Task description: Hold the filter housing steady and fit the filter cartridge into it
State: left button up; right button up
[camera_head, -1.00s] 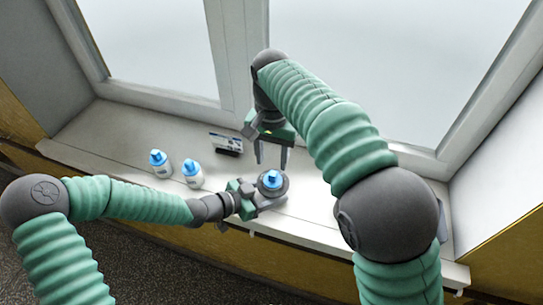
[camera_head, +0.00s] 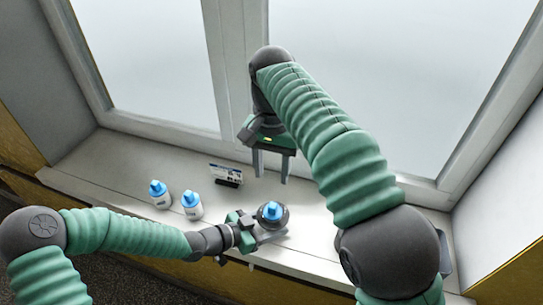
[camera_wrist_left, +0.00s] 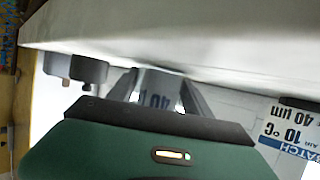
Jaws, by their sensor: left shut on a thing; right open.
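My left gripper (camera_head: 246,231) is shut on the filter housing, a dark grey round cup (camera_head: 283,217) near the sill's front edge. A blue-topped filter cartridge (camera_head: 270,211) shows at the housing's mouth; how deep it sits is hard to tell. In the left wrist view, a pale printed surface (camera_wrist_left: 158,88) shows between the left fingers. My right gripper (camera_head: 271,177) is open and empty, fingers pointing down, behind the housing and apart from it. Two white bottle-like cartridges with blue tops, one farther left (camera_head: 159,196) and one nearer (camera_head: 192,207), stand upright left of the housing.
A small printed card on a dark stand (camera_head: 227,175) is behind the bottles; printed text (camera_wrist_left: 292,130) also shows in the left wrist view. The white windowsill (camera_head: 115,165) is bounded by the window behind and a drop in front. Its left part is clear.

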pick_arm(q)
jog(key=o, duration=1.5)
jog(key=shift+c, duration=0.2)
